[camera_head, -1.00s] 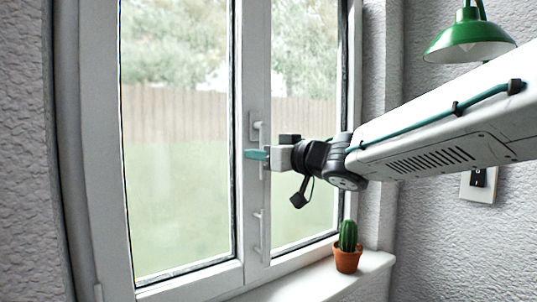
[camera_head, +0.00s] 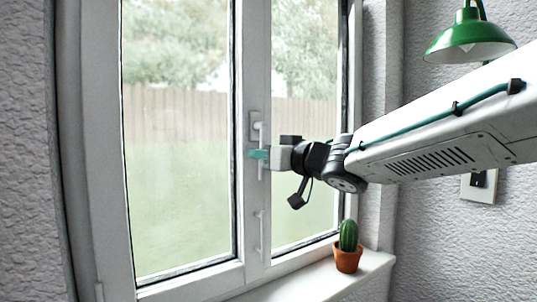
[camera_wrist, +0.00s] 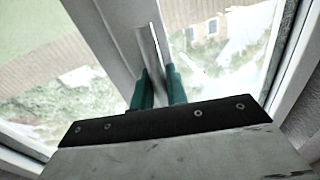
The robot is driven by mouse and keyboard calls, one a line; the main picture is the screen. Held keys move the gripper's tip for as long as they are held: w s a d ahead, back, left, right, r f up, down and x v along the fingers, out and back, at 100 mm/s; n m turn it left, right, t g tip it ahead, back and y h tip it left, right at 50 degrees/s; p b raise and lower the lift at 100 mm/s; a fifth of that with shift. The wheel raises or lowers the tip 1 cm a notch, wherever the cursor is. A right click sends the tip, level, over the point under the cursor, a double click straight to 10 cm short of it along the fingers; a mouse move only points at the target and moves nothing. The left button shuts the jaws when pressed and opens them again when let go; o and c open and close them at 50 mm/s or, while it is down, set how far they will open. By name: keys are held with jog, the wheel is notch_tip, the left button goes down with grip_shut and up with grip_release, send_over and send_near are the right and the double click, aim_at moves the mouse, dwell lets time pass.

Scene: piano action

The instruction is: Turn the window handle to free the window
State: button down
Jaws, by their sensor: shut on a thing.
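The white window handle (camera_head: 261,170) is on the middle upright of the white window frame, its lever pointing down below its base plate. My gripper (camera_head: 258,154) reaches in from the right, with its teal fingers at the lever a little below the base. In the wrist view, my gripper (camera_wrist: 160,88) has one teal finger on each side of the pale handle (camera_wrist: 150,50) and is shut on it. The fingers hide part of the lever. The window (camera_head: 180,180) looks closed, its glass panes on both sides of the upright.
A small potted cactus (camera_head: 348,250) stands on the sill (camera_head: 372,265) below my arm. A green lamp (camera_head: 468,38) hangs above my arm at the upper right. A wall switch (camera_head: 479,180) is below the arm. The space left of the handle is free.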

aim_at(246, 143)
jog(key=a+m, duration=0.1)
jog(key=m, duration=0.2)
jog(key=s+a+r+m+t, duration=0.1)
jog(key=m, duration=0.2)
jog(key=s+a+r+m+t, duration=0.1)
jog(key=m, duration=0.2)
jog(key=shift+s+a+r+m, duration=0.2)
jog(key=shift+a+m, duration=0.1)
jog(key=m, duration=0.1)
jog(key=r+m, duration=0.1)
jog(key=a+m, duration=0.1)
jog(key=m, duration=0.1)
jog(key=shift+s+r+t, duration=0.3)
jog(key=shift+r+t, duration=0.05)
jog(key=shift+t, duration=0.05)
jog(key=shift+s+a+r+m+t+h, duration=0.1)
jog(key=shift+r+m+t+h, duration=0.25)
jog(key=shift+m, duration=0.65)
jog(key=shift+w+d+r+m+t+h, duration=0.1)
jog(key=shift+r+m, duration=0.3)
jog(key=shift+m, duration=0.6)
jog(key=shift+s+a+r+m+t+h, duration=0.1)
jog(key=shift+r+m+t+h, duration=0.25)
jog(key=shift+m, duration=0.65)
jog(key=shift+r, duration=0.15)
jog(key=c, duration=1.4)
grip_release()
jog(key=shift+c, duration=0.2)
